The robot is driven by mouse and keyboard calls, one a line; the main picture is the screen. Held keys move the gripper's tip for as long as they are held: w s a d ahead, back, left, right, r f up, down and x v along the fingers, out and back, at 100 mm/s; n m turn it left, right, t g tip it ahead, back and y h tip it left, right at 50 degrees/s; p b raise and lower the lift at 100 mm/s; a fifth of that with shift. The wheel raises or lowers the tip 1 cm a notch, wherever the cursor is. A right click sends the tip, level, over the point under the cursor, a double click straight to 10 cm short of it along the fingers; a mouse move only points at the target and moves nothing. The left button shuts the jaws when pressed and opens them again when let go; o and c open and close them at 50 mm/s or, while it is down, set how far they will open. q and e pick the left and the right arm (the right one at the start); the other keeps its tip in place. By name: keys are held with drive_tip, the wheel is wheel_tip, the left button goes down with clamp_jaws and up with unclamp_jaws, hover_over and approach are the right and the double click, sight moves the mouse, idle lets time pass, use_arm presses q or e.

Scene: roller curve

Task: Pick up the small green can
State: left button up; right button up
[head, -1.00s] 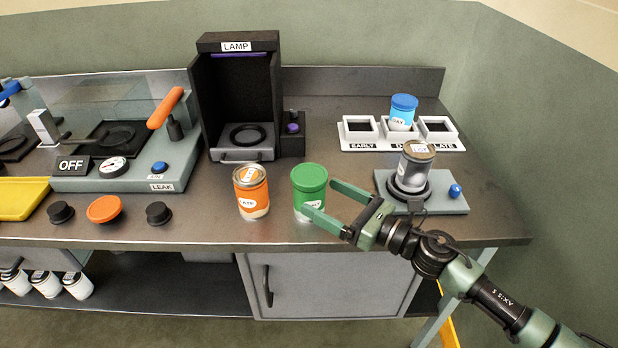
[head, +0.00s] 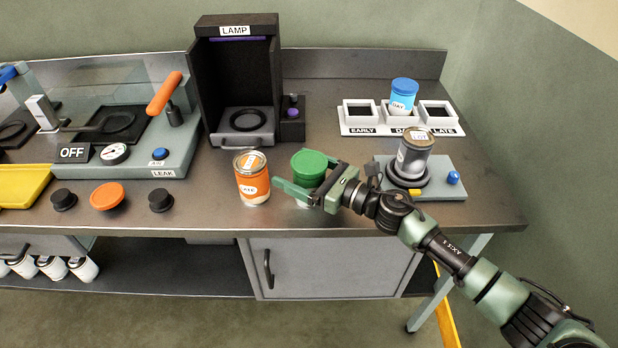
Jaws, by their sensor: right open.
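The small green can (head: 309,163) stands upright on the bench near the front edge, just right of an orange can (head: 251,178). My right gripper (head: 300,180) is open, with its fingers level with the green can. One finger passes in front of the can and its tip comes close to the orange can. The other finger is mostly hidden behind the can and the gripper body. I cannot tell whether the fingers touch the green can. The can's lower part is largely covered by the gripper. My left gripper is not in view.
A grey can (head: 413,153) stands on a round pad on a device at right. A blue can (head: 403,97) sits in the middle slot of a white tray (head: 357,131). The black lamp box (head: 203,95) stands behind. Knobs and the leak device are at left.

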drive_tip(key=c, duration=1.6)
